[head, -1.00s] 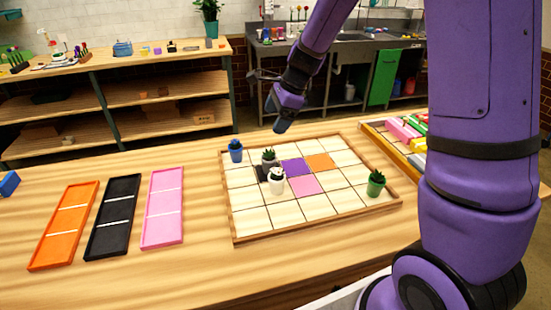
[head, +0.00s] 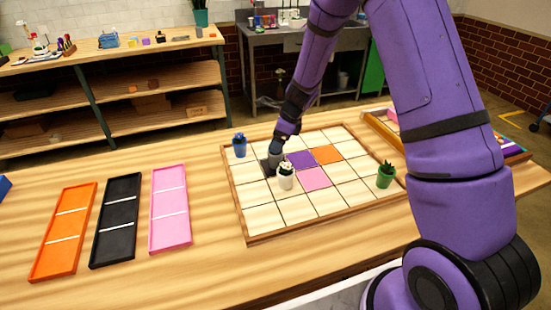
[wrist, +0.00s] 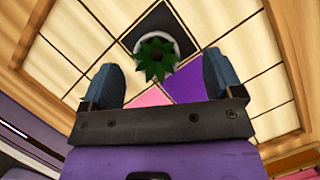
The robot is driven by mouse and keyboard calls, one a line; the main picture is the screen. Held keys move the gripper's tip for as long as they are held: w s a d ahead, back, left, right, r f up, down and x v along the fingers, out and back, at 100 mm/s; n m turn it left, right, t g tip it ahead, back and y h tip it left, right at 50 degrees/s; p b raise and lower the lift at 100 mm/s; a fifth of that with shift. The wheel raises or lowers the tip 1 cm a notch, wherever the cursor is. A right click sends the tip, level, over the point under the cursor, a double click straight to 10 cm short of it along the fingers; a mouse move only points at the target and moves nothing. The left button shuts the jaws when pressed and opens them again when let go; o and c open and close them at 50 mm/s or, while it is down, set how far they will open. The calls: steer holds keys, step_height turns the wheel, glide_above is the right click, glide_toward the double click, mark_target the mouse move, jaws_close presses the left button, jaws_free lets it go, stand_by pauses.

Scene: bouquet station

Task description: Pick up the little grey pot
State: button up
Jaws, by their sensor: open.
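The little grey pot with its spiky green plant (wrist: 155,58) stands on the black tile (wrist: 162,22) of the board. In the wrist view it sits between the two fingers of my gripper (wrist: 162,80), nearer their tips, with a pale rim showing around the leaves. The fingers are spread, with a gap on each side of the plant. I cannot tell the exact height of the fingertips against the pot.
A blue pot (head: 240,149) and a green pot (head: 385,177) stand on the wood-rimmed board (head: 262,240). Orange (head: 63,232), black (head: 115,220) and pink (head: 170,209) trays lie left.

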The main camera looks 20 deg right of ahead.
mark_target(275, 155)
steer(key=shift+s+x, duration=0.2)
steer(key=shift+x, duration=1.1)
steer(key=shift+s+x, duration=0.2)
steer(key=shift+x, duration=1.1)
steer(key=c, duration=1.2)
